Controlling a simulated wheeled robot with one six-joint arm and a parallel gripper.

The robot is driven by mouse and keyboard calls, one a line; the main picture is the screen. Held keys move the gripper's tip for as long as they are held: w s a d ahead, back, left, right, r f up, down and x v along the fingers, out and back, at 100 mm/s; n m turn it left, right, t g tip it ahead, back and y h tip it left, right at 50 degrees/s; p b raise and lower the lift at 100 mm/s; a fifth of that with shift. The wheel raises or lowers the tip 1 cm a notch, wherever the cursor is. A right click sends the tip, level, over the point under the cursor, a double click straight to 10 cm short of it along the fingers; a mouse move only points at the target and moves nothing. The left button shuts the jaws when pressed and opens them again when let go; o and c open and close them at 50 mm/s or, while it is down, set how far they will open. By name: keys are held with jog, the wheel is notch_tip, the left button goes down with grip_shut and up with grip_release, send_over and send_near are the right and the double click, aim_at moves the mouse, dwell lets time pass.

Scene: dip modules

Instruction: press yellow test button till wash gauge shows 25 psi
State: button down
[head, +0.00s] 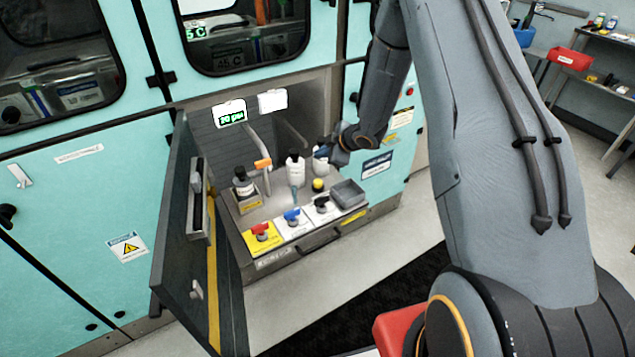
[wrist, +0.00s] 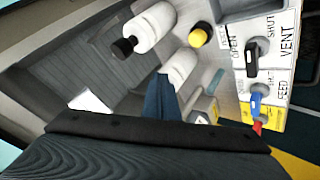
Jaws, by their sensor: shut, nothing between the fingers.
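The yellow test button (head: 318,185) stands on the grey bench in the open bay; it also shows in the wrist view (wrist: 200,37), with its yellow cap on a black base. The gauge (head: 231,114) on the back wall has green digits ending in "0 psi"; the first digit is too small to be sure of, perhaps a 2. My gripper (head: 326,155) is above and behind the button, apart from it, near the white bottles. In the wrist view its blue fingers (wrist: 161,97) are together and empty, with the button off to the upper right.
Red (head: 261,230), blue (head: 291,215) and black (head: 322,204) valve handles line the front. A white bottle (head: 295,169), dark-capped bottle (head: 242,182), orange-ended pipe (head: 262,165) and grey tray (head: 348,194) crowd the bench. The open door (head: 178,245) stands left.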

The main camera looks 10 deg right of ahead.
aim_at(321, 183)
jog(key=shift+f+b, duration=2.95)
jog(key=shift+f, duration=1.45)
jog(key=shift+f, duration=0.15)
jog(key=shift+f+b, duration=0.3)
jog(key=shift+f+b, duration=0.35)
jog(key=shift+f, duration=0.25)
jog(key=shift+r, duration=0.1)
jog(key=shift+r+p, duration=0.7)
jog(key=shift+r, duration=0.25)
jog(key=shift+r+p, duration=1.6)
jog(key=shift+r, duration=0.9)
